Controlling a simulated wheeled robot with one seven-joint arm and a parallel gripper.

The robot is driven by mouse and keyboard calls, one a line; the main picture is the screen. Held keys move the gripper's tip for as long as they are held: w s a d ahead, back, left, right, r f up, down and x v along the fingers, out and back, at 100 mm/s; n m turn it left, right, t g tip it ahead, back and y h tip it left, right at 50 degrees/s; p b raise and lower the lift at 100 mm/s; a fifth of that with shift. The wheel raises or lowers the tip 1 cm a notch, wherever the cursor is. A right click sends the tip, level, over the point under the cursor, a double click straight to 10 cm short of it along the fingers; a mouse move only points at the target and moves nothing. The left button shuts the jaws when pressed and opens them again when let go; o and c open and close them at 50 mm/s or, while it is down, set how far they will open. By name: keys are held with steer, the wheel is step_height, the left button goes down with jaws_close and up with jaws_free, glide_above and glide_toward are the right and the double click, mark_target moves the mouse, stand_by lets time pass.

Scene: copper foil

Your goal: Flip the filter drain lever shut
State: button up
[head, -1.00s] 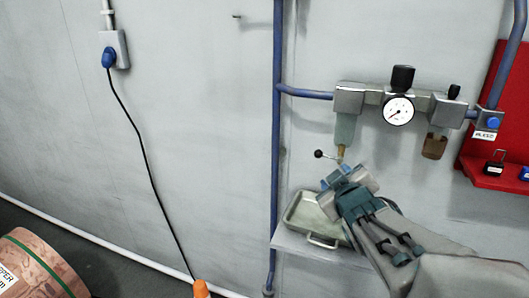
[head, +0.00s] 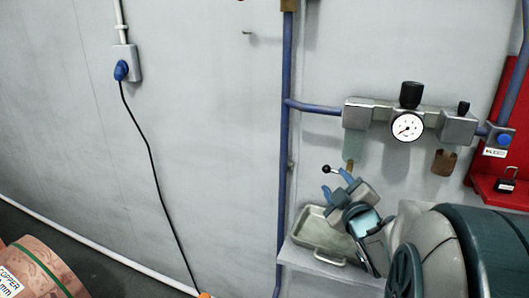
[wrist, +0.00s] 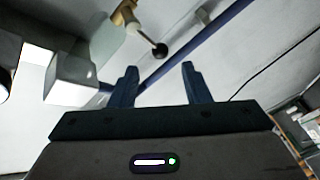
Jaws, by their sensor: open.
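The drain lever is a short metal rod with a black ball knob (head: 326,169), under the left filter bowl (head: 354,147) of the air unit. In the wrist view the black knob (wrist: 160,50) hangs from its brass fitting (wrist: 124,15), beyond and between my fingertips. My gripper (head: 336,184) is open, with its blue fingers just below the lever in the head view. In the wrist view my gripper (wrist: 159,66) has nothing between its fingers. Whether a fingertip touches the knob is not clear.
A metal tray (head: 309,243) stands on a small shelf below my gripper. A blue vertical pipe (head: 286,120) runs left of the lever. A pressure gauge (head: 407,127) sits above, and a red board (head: 513,130) with padlocks is at right. The wall further left is mostly clear.

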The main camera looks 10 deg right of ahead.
mark_target(328, 171)
steer(key=shift+w+d+r+p, duration=0.15)
steer(key=shift+w+p, duration=1.8)
steer(key=shift+p, duration=0.65)
steer(key=shift+w+d+f+p, duration=0.15)
steer(key=shift+w+p, duration=0.1)
steer(key=shift+w, duration=1.15)
steer(key=shift+w+d+f+p, duration=0.1)
steer(key=shift+w+p, duration=0.1)
steer(key=shift+w, duration=1.2)
